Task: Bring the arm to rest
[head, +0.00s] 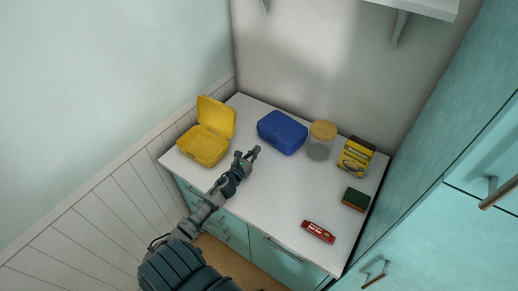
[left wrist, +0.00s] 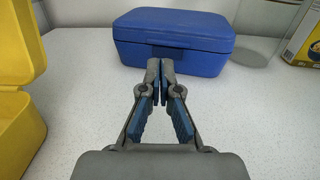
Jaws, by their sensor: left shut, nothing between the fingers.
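My left gripper (head: 254,151) is above the white counter (head: 270,205), between the yellow and blue lunch boxes. In the left wrist view its fingertips (left wrist: 160,68) are together with nothing between them. The blue lunch box (head: 282,132) is closed and sits just beyond the fingertips; it also shows in the left wrist view (left wrist: 175,40). Whether the fingertips touch it I cannot tell. The yellow lunch box (head: 204,146) stands with its lid up, left of the gripper, and shows at the left edge of the wrist view (left wrist: 18,110). My right gripper is not in view.
A glass jar with a wooden lid (head: 321,140), a yellow box (head: 355,157), a sponge (head: 355,199) and a red packet (head: 318,232) stand or lie along the right of the counter. The front middle of the counter is clear. A shelf (head: 425,8) hangs above.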

